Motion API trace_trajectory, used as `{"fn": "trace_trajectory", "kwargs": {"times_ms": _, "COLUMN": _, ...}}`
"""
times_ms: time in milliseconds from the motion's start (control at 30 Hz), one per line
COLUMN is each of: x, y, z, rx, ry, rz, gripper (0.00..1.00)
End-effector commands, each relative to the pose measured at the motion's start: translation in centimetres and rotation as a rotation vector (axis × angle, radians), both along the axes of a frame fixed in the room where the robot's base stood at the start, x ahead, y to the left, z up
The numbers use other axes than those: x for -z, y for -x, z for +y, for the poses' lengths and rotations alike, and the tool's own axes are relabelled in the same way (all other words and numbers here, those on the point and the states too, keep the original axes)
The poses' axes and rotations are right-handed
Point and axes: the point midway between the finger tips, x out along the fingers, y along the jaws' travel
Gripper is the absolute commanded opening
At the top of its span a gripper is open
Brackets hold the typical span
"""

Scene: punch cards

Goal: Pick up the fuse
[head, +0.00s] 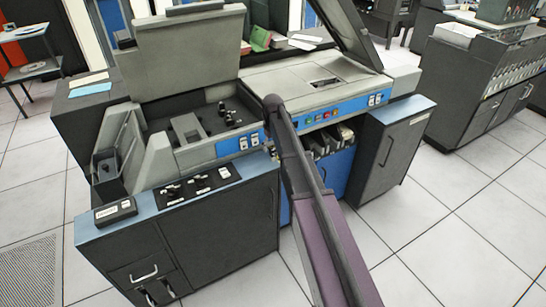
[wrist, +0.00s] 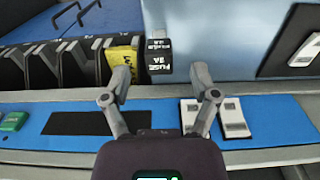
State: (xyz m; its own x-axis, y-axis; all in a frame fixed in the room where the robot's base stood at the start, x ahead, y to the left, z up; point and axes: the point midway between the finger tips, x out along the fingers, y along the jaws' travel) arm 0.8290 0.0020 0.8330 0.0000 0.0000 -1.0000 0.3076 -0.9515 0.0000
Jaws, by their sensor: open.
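The fuse (wrist: 158,62) is a small black block with white lettering, "FUSE 3A". In the wrist view it sits upper centre, against the blue-grey panel and just beyond the blue strip. My gripper (wrist: 161,75) is open, with one finger to each side of the fuse in the picture. The fingers look empty, and no contact with the fuse can be seen. I cannot tell how far the tips are from it in depth. In the head view my arm reaches over the front of the card machine (head: 315,82) and hides its end; the fuse cannot be made out there.
A yellow lettered piece (wrist: 118,66) is close to the left finger, beside a row of black slots (wrist: 50,65). White rocker switches (wrist: 232,118) lie on the blue strip at right. A dark cabinet (head: 392,155) stands right of the arm. The tiled floor in front is clear.

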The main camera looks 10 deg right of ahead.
Motion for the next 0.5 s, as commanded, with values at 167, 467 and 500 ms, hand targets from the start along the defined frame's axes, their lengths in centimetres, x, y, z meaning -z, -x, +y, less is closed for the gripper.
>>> {"fn": "trace_trajectory", "kwargs": {"times_ms": 167, "x": 1.8, "y": 0.1, "z": -0.2, "rx": 0.000, "ry": 0.000, "rz": 0.000, "gripper": 0.77}}
{"fn": "trace_trajectory", "kwargs": {"times_ms": 467, "x": 3.6, "y": 0.1, "z": -0.1, "rx": -0.001, "ry": 0.000, "rz": 0.000, "gripper": 0.77}}
{"fn": "trace_trajectory", "kwargs": {"times_ms": 500, "x": 3.7, "y": 0.1, "z": -0.1, "rx": -0.001, "ry": 0.000, "rz": 0.000, "gripper": 0.77}}
